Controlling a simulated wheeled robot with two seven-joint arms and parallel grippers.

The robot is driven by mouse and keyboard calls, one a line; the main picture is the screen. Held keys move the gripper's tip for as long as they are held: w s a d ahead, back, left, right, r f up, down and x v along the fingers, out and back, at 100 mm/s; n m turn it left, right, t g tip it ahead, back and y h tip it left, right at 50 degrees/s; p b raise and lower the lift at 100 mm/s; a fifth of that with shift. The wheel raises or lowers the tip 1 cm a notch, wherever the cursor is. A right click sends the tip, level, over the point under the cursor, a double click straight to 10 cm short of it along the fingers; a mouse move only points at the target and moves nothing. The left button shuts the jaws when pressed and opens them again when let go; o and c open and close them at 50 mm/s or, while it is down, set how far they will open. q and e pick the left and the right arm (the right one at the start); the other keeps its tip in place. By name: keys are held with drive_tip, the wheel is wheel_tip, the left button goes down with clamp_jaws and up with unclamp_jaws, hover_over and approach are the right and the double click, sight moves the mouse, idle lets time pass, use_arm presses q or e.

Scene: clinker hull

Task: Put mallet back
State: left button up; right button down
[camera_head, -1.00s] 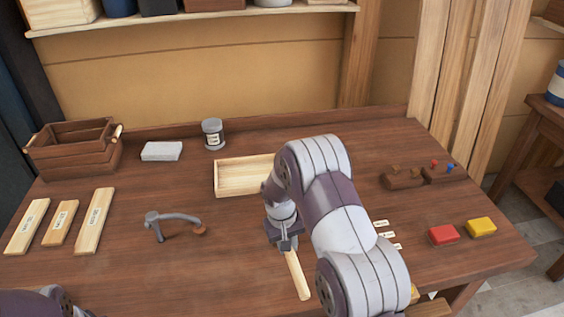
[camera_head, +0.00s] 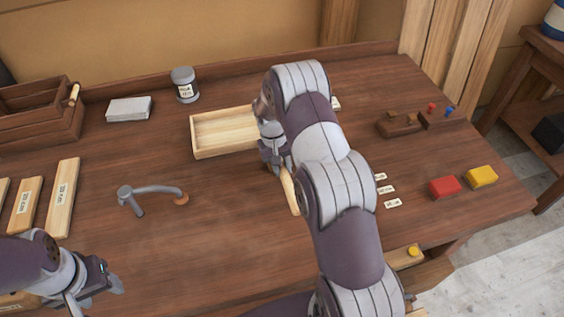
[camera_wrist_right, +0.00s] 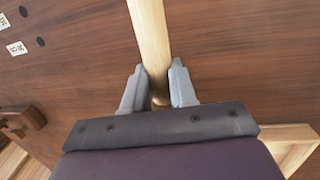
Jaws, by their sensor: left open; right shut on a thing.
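My right gripper (camera_head: 274,158) is shut on the pale wooden handle of the mallet (camera_head: 289,190), above the bench. The handle also shows in the right wrist view (camera_wrist_right: 150,40), passing between the two grey fingers (camera_wrist_right: 158,90). The mallet's head is not visible in either view. The right gripper is by the right front corner of a shallow pale wooden tray (camera_head: 195,136), whose right part is hidden behind the arm. My left gripper (camera_head: 95,295) is open at the lower left, partly cut off, with nothing seen in it.
A grey clamp-like tool (camera_head: 150,190) lies on the bench (camera_head: 210,240). Labelled wood strips (camera_head: 62,197), a grey block (camera_head: 129,108), a jar (camera_head: 184,84) and a wooden crate (camera_head: 40,135) stand left and behind. Red (camera_head: 444,187) and yellow (camera_head: 481,176) blocks lie right.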

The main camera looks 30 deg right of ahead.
drive_tip(key=shift+f, duration=0.45)
drive_tip(key=shift+s+r, duration=0.25)
drive_tip(key=shift+s, duration=0.05)
drive_tip(key=shift+w+f, duration=0.15)
drive_tip(key=shift+f, duration=0.1)
use_arm(q)
drive_tip(key=shift+s+f, duration=0.2)
drive_tip(key=shift+f, duration=0.2)
use_arm(e)
drive_tip(key=shift+f, duration=0.1)
use_arm(q)
drive_tip(key=shift+s+f+b, duration=0.1)
drive_tip(key=shift+f+b, duration=0.05)
drive_tip(key=shift+b, duration=0.2)
use_arm(e)
drive_tip(key=shift+f, duration=0.2)
drive_tip(key=c, duration=0.8)
unclamp_jaws()
wheel_tip(320, 180, up, 8)
drive_tip(key=p, duration=0.6)
drive_tip(key=shift+r, duration=0.1)
use_arm(q)
wheel_tip(320, 180, up, 6)
drive_tip(key=shift+f, duration=0.2)
